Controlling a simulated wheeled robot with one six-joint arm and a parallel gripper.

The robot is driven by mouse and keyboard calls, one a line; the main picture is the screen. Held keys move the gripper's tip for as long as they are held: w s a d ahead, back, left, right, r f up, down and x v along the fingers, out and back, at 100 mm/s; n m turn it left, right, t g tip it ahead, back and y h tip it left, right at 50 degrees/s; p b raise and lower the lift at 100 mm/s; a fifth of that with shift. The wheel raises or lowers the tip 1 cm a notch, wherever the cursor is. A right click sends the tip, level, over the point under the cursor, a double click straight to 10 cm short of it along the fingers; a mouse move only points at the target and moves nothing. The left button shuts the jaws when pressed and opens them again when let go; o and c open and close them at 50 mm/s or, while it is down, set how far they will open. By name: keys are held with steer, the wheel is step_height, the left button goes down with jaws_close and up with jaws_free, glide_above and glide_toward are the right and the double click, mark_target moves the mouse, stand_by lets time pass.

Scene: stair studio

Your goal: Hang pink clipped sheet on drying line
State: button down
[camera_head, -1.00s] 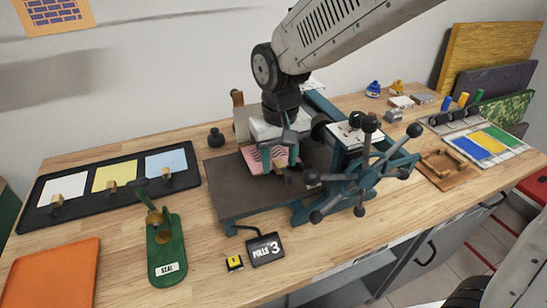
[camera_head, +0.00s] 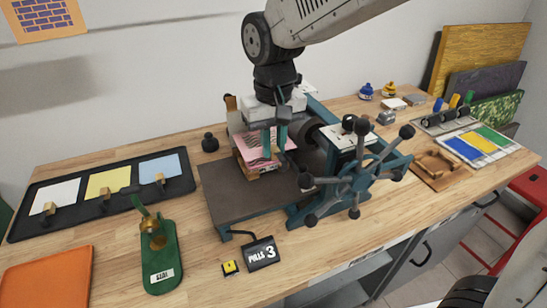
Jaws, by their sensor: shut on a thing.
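The pink patterned sheet (camera_head: 254,148) is over the dark bed of the teal press, left of its spoked wheel. My gripper (camera_head: 274,145) points down at the sheet, with a teal finger on either side of its right part. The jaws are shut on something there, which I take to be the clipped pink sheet. The clip itself is hidden or too small to make out. A wooden block shows just under the sheet's lower edge; I cannot tell whether they touch. I cannot make out a drying line.
The press wheel (camera_head: 357,178) stands close to the right of my gripper. A black tray (camera_head: 88,218) with white, yellow and blue panels lies left. A green stamp (camera_head: 160,262), orange sheet (camera_head: 48,270) and counter (camera_head: 262,253) are in front. Wooden frame (camera_head: 437,166) lies right.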

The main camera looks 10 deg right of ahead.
mark_target(274, 148)
steer(key=shift+r, duration=6.95)
steer(key=s+d+r, duration=0.2)
steer(key=s+r, duration=0.1)
steer(key=s, duration=0.6)
steer(key=shift+s+d, duration=0.3)
steer(key=shift+d, duration=0.1)
